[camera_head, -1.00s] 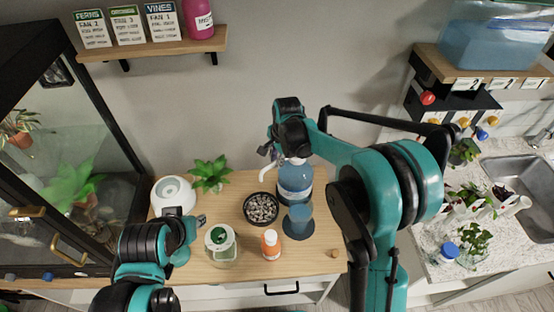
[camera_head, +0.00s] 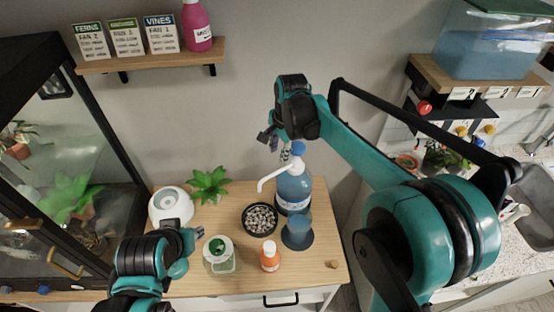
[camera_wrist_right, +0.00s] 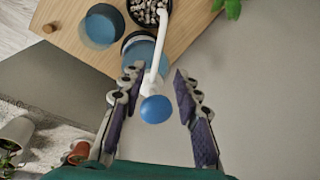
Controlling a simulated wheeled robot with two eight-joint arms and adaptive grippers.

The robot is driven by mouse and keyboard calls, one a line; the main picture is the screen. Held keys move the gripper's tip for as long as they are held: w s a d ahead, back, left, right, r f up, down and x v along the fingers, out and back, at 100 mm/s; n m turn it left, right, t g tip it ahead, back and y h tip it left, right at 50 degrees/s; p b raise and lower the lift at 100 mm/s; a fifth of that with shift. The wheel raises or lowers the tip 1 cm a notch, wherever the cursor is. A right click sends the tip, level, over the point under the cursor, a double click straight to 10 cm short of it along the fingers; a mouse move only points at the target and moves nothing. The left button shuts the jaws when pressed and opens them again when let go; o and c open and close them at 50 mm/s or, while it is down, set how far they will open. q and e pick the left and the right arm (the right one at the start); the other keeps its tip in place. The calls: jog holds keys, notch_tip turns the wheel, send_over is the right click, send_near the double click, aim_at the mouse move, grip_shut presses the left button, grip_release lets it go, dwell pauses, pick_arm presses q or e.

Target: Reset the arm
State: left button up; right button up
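My right gripper (camera_head: 270,142) is above the blue pump bottle (camera_head: 292,188) at the back of the wooden counter. In the right wrist view its two fingers (camera_wrist_right: 157,82) are spread apart with nothing gripped. The bottle's white spout (camera_wrist_right: 154,72) and blue knob (camera_wrist_right: 156,109) show in the gap between the fingers, seemingly below them. My left gripper (camera_head: 193,237) is low at the left, beside a clear jar with a green and white lid (camera_head: 219,246). Its fingers are too small to judge.
A bowl of pebbles (camera_head: 260,218), a blue cup (camera_head: 297,233), an orange bottle (camera_head: 269,257), a white round device (camera_head: 171,206) and a green plant (camera_head: 209,185) stand on the counter (camera_head: 329,251). A glass cabinet (camera_head: 65,150) is at left, a sink (camera_head: 537,198) at right.

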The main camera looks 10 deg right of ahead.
jog(key=shift+s+r, duration=0.1)
jog(key=shift+r, duration=0.35)
jog(key=shift+s+d, duration=0.1)
jog(key=shift+d, duration=0.05)
jog(key=s+d+f+n+t+b, duration=0.1)
jog(key=s+d+f+n+b, duration=0.2)
jog(key=s, duration=0.4)
jog(key=s+d+f+n+t+b, duration=0.2)
jog(key=s+d+f+n+b, duration=0.1)
jog(key=s, duration=0.5)
jog(key=s+d+f+n+t+h+b, duration=0.1)
jog(key=s+d+f+n+b, duration=0.3)
jog(key=s, duration=0.4)
notch_tip(320, 180, down, 2)
jog(key=shift+s+d+f+n+t, duration=0.15)
jog(key=shift+d+n+t, duration=0.4)
jog(key=shift+n, duration=0.55)
